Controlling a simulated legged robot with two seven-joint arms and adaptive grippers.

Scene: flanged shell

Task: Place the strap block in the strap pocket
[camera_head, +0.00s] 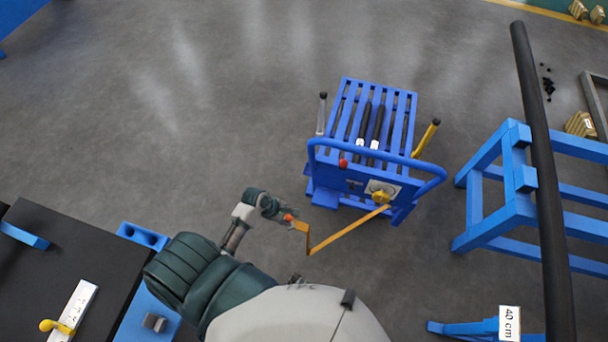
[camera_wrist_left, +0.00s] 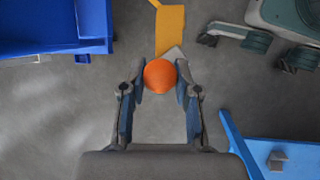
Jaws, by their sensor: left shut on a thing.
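My left gripper (camera_head: 287,217) is shut on an orange ball (camera_wrist_left: 159,76), held between its two fingertips in the left wrist view. The ball sits at the near end of a bent yellow bar (camera_head: 345,231). The bar's far end reaches a yellow knob (camera_head: 380,197) on the front of a blue slatted cart (camera_head: 344,173). I cannot pick out the strap block or the strap pocket with certainty. A small grey block (camera_head: 154,322) lies on a blue surface at the lower left; it also shows in the left wrist view (camera_wrist_left: 277,160). My right gripper is not in view.
A black-topped table (camera_head: 75,252) stands at left, with a blue two-hole block (camera_head: 143,235) at its edge. A blue frame (camera_head: 490,222) and a long dark pole (camera_head: 545,170) stand at right. Open grey floor lies left of the cart.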

